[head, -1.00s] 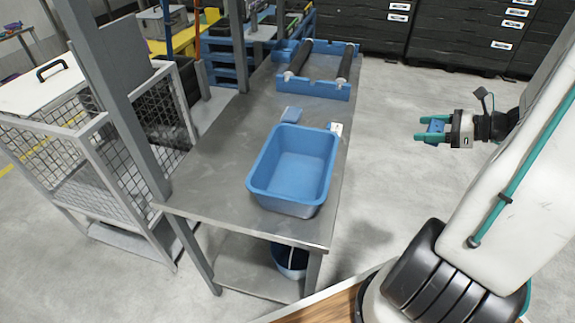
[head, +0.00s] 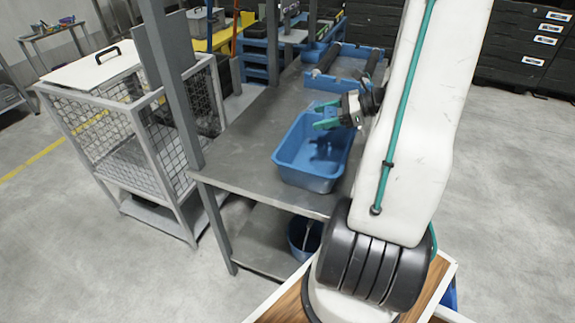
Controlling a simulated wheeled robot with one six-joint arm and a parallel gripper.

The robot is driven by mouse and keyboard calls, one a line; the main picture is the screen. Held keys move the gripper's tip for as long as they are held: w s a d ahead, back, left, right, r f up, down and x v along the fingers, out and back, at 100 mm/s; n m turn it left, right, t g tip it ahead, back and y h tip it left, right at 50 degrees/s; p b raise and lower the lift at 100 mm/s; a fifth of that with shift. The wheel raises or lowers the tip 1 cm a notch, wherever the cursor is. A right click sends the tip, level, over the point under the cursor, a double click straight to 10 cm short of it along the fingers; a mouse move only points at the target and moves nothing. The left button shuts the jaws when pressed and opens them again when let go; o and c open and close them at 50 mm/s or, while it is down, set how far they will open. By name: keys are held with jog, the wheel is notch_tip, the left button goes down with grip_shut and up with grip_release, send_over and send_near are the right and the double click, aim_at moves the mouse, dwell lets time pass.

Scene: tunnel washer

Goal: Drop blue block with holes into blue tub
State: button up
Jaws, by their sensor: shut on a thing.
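The blue tub (head: 300,173) stands on the metal table, open side up. My gripper (head: 324,115) is above the far part of the tub, with a dark shadow falling inside it. Its teal fingers are shut on the blue block, which is small and partly covered by the fingers in this view. Its holes cannot be made out. The visible tub floor looks empty, and my arm covers the tub's right side.
The metal table (head: 235,150) has bare room left of the tub. A grey post (head: 172,85) rises at its left edge, beside a mesh cage cart (head: 165,150). A blue frame with dark rollers (head: 345,62) lies behind. A blue bucket (head: 303,240) sits below.

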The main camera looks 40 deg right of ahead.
notch_tip(320, 180, down, 6)
jog(key=a, duration=0.1)
jog(key=shift+w, duration=0.25)
dwell(0.4)
jog(key=o, duration=1.1)
jog(key=v, duration=0.7)
jog(key=shift+s+d, duration=0.25)
jog(key=shift+d, duration=0.05)
jog(key=shift+r, duration=0.15)
